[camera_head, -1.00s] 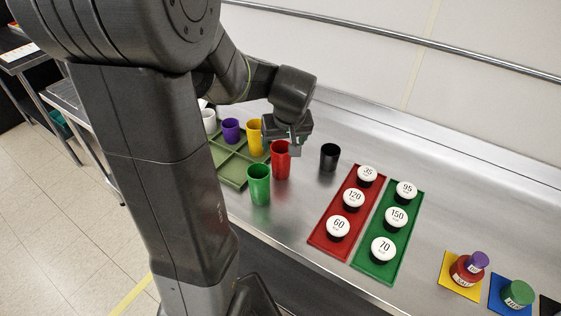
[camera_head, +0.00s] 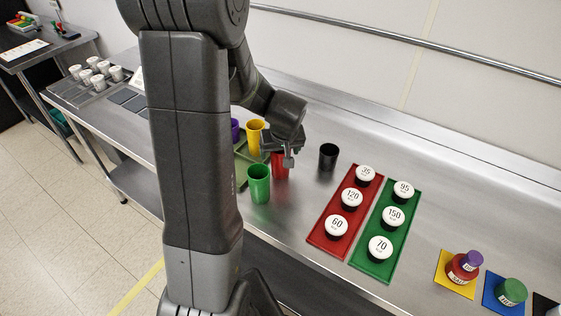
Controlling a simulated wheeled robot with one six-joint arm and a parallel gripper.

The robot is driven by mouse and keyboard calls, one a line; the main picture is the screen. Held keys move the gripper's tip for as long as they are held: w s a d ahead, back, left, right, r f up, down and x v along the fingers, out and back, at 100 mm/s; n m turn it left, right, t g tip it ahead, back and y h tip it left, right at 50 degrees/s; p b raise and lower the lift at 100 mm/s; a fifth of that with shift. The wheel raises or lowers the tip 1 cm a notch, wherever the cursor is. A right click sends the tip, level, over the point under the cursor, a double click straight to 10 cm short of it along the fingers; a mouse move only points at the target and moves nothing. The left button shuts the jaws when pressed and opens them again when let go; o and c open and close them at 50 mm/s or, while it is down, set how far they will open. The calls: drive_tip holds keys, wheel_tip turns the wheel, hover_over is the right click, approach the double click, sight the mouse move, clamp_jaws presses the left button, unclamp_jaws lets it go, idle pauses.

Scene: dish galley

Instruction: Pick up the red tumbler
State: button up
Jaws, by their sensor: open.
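The red tumbler (camera_head: 279,171) stands upright on the steel counter, just right of the green divided tray. My gripper (camera_head: 288,160) is open and right over its top, with a finger showing in front of the rim. My gripper hides much of the tumbler's upper part. I cannot tell whether the fingers are on both sides of it.
A green tumbler (camera_head: 258,184) stands close in front at left, a yellow tumbler (camera_head: 254,136) behind at left, and a black tumbler (camera_head: 328,156) to the right. A red tray (camera_head: 323,243) and a green tray (camera_head: 371,267) with round white-topped pieces lie further right.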

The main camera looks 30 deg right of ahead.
drive_tip(key=shift+c, duration=0.5)
drive_tip(key=c, duration=1)
drive_tip(key=shift+r, duration=0.1)
